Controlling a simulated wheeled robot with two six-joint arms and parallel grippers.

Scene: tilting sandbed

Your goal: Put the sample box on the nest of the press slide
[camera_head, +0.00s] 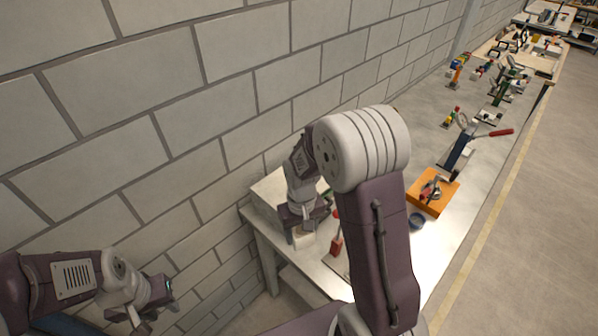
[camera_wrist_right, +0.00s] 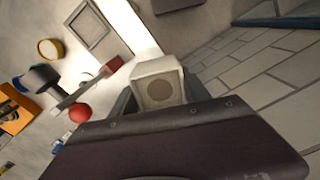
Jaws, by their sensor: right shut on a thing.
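The sample box, a cream block with a round tan disc on its face, is held in my right gripper (camera_wrist_right: 152,98) in the right wrist view. The box (camera_wrist_right: 160,70) also shows below my right gripper (camera_head: 302,228) in the head view, near the table's left end. I cannot tell whether it touches the surface. A square grey framed plate (camera_wrist_right: 78,36) lies on the table; I cannot tell whether it is the slide's nest. A red-ended bar (camera_wrist_right: 88,90) and a red ball (camera_wrist_right: 79,112) are near the box. My left gripper (camera_head: 145,312) is off the table at lower left, its jaws unclear.
An orange plate (camera_head: 447,203) with a metal fixture sits along the table. A block wall (camera_head: 160,90) runs along the left. My right arm hides part of the table.

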